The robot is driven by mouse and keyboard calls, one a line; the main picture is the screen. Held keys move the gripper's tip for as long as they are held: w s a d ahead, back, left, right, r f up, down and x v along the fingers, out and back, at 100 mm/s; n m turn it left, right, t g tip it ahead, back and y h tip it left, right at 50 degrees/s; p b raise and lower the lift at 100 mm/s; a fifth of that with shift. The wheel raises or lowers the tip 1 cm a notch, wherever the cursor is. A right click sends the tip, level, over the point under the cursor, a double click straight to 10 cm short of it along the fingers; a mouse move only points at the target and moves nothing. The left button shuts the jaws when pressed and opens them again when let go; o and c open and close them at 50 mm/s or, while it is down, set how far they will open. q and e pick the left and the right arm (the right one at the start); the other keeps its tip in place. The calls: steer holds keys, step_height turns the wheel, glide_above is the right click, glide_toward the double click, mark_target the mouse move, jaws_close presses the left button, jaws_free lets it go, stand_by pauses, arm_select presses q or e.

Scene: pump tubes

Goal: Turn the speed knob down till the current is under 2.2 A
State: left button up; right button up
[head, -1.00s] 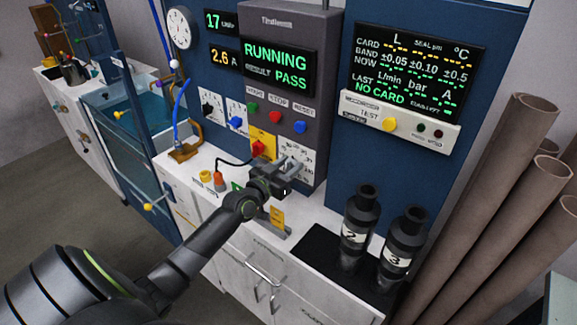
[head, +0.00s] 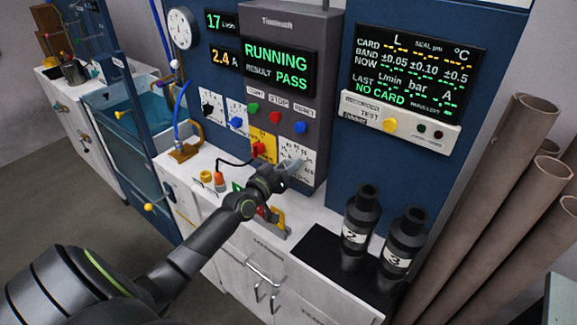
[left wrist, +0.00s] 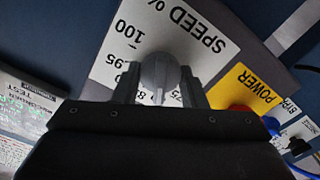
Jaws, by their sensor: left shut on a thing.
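The grey speed knob (left wrist: 158,72) sits on a white plate marked SPEED % (left wrist: 185,30) in the left wrist view. My left gripper (left wrist: 158,88) is shut on the knob, one finger on each side of it. In the head view my left gripper (head: 290,169) is at the white dial plate (head: 300,157) at the lower right of the grey panel and hides the knob. The current display (head: 224,58) reads 2.4 A. The large display (head: 277,66) reads RUNNING, RESULT PASS. My right gripper is not in view.
A red power switch (head: 258,148) on a yellow plate is just left of the knob. Green, red and blue buttons (head: 274,118) are above. Two dark bottles (head: 360,220) stand on a black mat at the right. Brown tubes (head: 510,190) lean farther right.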

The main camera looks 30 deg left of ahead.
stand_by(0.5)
arm_select(q)
steer(key=o, duration=1)
steer(key=shift+s, duration=0.1)
steer(key=s, duration=0.5)
steer(key=s+a+p, duration=0.1)
steer(key=s, duration=0.5)
steer(key=s+p, duration=0.1)
steer(key=s, duration=0.5)
steer(key=shift+s+a, duration=0.1)
steer(key=shift+a, duration=0.15)
